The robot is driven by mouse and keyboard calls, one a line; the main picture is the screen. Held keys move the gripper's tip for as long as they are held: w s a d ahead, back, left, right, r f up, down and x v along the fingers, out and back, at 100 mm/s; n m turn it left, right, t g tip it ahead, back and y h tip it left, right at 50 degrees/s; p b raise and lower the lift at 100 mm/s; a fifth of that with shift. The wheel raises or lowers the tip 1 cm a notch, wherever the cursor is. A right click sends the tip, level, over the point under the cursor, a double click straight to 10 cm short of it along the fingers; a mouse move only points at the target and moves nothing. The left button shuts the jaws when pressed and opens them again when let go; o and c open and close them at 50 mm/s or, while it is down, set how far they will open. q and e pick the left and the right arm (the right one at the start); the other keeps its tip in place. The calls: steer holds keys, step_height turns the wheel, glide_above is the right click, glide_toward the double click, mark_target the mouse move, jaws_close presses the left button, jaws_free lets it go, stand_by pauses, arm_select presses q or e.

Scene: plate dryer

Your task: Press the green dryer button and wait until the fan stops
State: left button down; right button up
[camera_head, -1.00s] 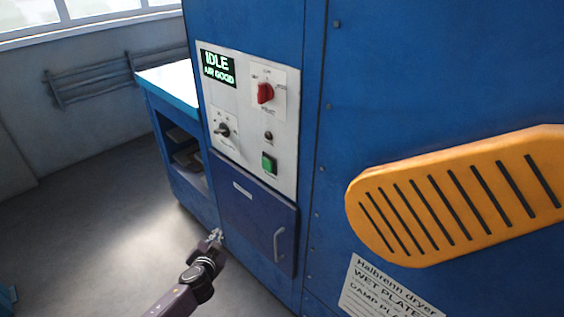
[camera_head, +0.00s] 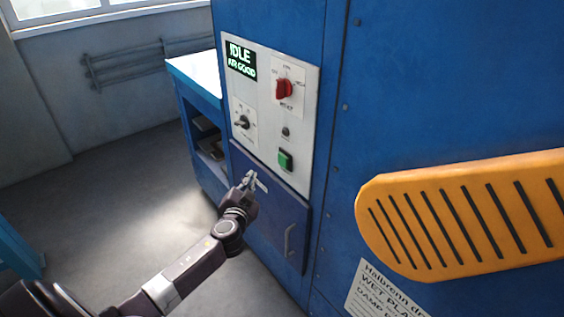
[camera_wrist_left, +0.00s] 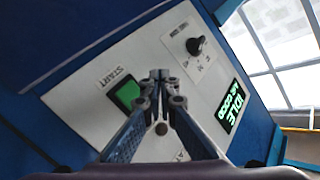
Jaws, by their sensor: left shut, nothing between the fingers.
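The green dryer button (camera_head: 285,160) is low on the white control panel (camera_head: 306,128) of the blue dryer. In the left wrist view the green button (camera_wrist_left: 128,94), labelled START, lies just left of my fingertips. My left gripper (camera_head: 249,178) is shut and empty. In the head view it is below and left of the button, apart from it. In the left wrist view the shut fingers (camera_wrist_left: 158,80) point at the panel and cover part of it. The display (camera_head: 241,59) reads IDLE, AIR GOOD. My right gripper is not in view.
A red rotary switch (camera_head: 284,89) and a black knob (camera_head: 242,122) are on the panel. A blue door with a handle (camera_head: 289,240) is below it. A slotted orange part (camera_head: 460,215) juts out at right. A blue bench (camera_head: 196,75) stands behind left. Open floor lies at left.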

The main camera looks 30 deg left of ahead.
mark_target(283, 161)
arm_select(q)
steer(key=w+d+b, duration=0.2)
steer(key=w+d, duration=0.1)
steer(key=w, duration=0.5)
steer(key=shift+d, duration=0.15)
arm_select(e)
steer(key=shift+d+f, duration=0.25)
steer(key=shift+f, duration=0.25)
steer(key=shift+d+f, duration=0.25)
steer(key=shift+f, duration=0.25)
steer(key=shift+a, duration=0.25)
arm_select(q)
steer(key=shift+w, duration=0.15)
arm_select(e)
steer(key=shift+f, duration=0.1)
arm_select(q)
steer(key=shift+w+d, duration=0.2)
steer(key=shift+w, duration=0.1)
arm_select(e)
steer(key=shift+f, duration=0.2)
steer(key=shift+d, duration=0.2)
